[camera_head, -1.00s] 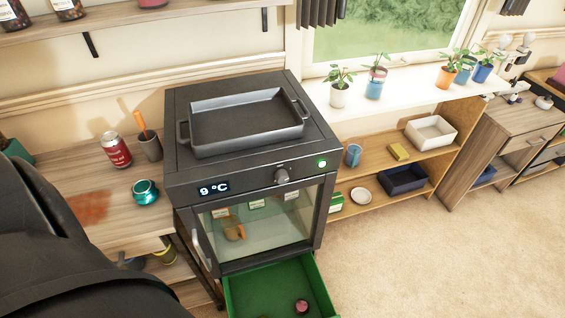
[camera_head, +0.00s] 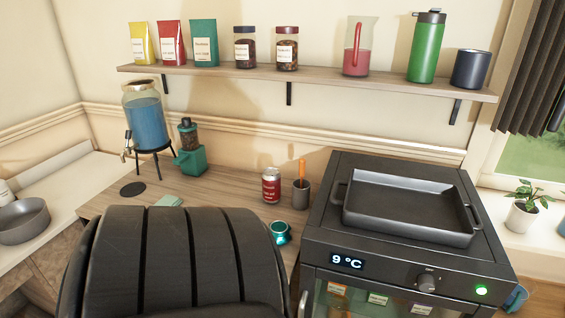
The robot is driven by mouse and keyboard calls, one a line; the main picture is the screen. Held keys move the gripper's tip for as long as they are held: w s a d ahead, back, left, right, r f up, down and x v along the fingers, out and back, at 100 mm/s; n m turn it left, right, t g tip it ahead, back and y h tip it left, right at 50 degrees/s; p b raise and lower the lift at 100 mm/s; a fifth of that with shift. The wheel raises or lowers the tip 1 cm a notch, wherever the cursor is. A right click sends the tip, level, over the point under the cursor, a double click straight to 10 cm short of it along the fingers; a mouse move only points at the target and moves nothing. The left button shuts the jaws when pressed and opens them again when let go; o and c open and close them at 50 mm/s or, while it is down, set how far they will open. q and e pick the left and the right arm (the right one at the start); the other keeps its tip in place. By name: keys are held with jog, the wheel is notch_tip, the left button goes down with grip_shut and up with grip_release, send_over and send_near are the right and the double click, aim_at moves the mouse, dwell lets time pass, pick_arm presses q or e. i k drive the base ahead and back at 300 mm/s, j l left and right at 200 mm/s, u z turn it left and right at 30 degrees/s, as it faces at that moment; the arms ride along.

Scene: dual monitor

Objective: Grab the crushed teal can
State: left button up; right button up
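Neither of my grippers shows in the view, and nothing is seen touching the teal can.
A green grinder (camera_head: 188,158) and a water dispenser (camera_head: 148,122) stand further left.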

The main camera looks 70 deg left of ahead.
aim_at(280, 230)
jog(key=u, duration=1.05)
